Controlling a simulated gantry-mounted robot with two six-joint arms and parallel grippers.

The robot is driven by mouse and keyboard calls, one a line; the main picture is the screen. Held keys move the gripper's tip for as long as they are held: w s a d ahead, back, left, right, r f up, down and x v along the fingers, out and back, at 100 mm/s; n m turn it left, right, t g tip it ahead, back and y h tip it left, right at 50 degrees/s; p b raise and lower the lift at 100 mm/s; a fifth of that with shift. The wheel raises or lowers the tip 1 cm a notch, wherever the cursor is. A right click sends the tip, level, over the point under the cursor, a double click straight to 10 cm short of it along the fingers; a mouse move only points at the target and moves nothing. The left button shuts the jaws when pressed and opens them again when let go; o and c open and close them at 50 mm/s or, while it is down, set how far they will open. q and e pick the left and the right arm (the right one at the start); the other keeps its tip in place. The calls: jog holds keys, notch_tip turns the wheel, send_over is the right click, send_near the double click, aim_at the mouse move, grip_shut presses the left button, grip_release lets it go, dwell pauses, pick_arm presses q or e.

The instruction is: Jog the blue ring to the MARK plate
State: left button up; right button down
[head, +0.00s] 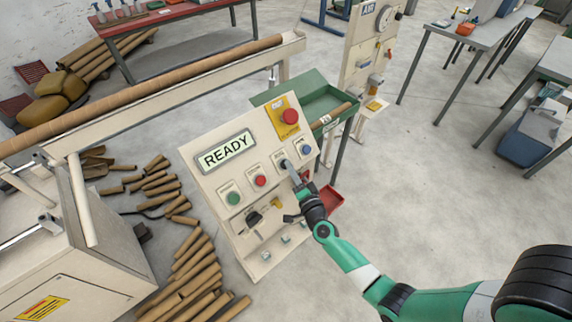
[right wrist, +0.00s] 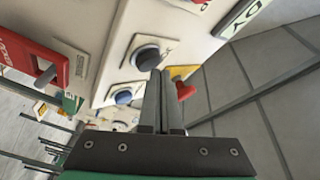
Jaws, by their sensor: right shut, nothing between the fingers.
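A white control panel (head: 215,175) with a READY display (head: 227,150) stands in the middle of the head view. Its row of buttons has a green one (head: 233,198), a red one (head: 260,180), a black one and a blue one (head: 305,149). My right gripper (head: 288,169) is shut and empty, its tips at the black button. In the right wrist view the tips (right wrist: 160,74) lie beside the black button (right wrist: 147,57), near the blue button (right wrist: 125,95); I cannot tell whether they touch. I cannot make out the blue ring or the MARK plate. My left gripper is out of view.
A red emergency-stop knob (head: 290,116) sits on a yellow plate at the panel's upper right. A long brown tube (head: 140,95) lies along the machine behind. Several short tubes (head: 190,270) lie on the floor at left. A green tray (head: 305,100) stands behind the panel.

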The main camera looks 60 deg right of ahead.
jog(key=shift+w+d+f+b, duration=0.1)
jog(key=shift+w+f+b, duration=0.15)
jog(key=shift+f+b, duration=0.05)
dwell(0.5)
jog(key=shift+r, duration=0.1)
jog(key=shift+s+a+r+p, duration=0.25)
jog(key=shift+s+r+p, duration=0.25)
jog(key=shift+p, duration=0.25)
jog(key=shift+s, duration=0.1)
jog(key=s+r+p, duration=0.1)
jog(key=s+a+r+p, duration=0.1)
jog(key=s+r+p, duration=0.1)
jog(key=shift+s+a+r+p, duration=0.1)
jog(key=shift+s+a+p, duration=0.05)
jog(key=shift+s+p, duration=0.15)
dwell(4.0)
